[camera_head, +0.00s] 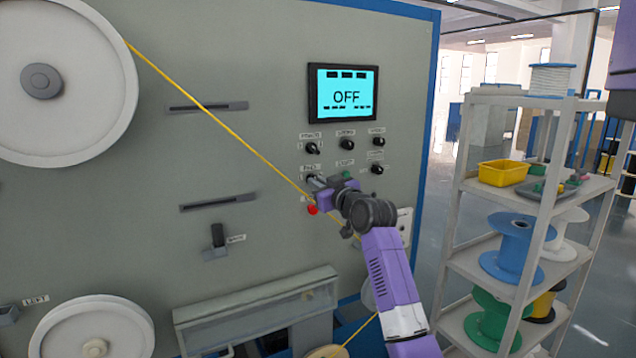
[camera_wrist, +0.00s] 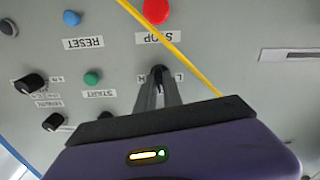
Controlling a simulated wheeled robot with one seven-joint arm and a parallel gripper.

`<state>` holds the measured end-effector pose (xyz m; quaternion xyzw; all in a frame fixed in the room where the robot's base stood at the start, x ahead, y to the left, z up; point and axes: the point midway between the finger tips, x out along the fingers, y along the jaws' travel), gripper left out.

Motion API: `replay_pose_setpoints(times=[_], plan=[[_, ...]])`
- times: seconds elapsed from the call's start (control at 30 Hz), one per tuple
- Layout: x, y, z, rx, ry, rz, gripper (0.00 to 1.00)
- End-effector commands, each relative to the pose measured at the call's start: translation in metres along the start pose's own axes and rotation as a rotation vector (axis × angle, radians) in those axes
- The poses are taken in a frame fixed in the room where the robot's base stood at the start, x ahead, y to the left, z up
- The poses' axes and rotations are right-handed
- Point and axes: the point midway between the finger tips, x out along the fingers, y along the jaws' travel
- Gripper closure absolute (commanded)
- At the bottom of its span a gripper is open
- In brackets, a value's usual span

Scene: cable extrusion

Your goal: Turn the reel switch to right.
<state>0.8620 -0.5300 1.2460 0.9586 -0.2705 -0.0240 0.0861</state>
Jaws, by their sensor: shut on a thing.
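The reel switch, a small black knob (camera_wrist: 158,72), sits on the grey panel between white label parts that my fingers partly cover. My gripper (camera_wrist: 158,88) is shut on this knob, with both fingers pointing straight at the panel. The knob's pointer direction is hidden by the fingers. In the head view my gripper (camera_head: 314,182) touches the panel below the OFF screen, at the left of the knob group. The label there is too small to read for sure.
A yellow cable (camera_head: 215,115) runs diagonally past my gripper. A red STOP button (camera_wrist: 157,12), blue RESET button (camera_wrist: 72,17) and green START button (camera_wrist: 92,77) are close by. Other black knobs (camera_head: 346,144) surround it. A shelf (camera_head: 500,191) with spools stands at right.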

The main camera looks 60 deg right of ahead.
Motion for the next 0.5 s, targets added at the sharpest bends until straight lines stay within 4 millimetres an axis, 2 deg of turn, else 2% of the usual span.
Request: replay_pose_setpoints(times=[0.5], plan=[[0.0002,-0.0007,0.0004,0.493,-0.005,-0.001,1.00]])
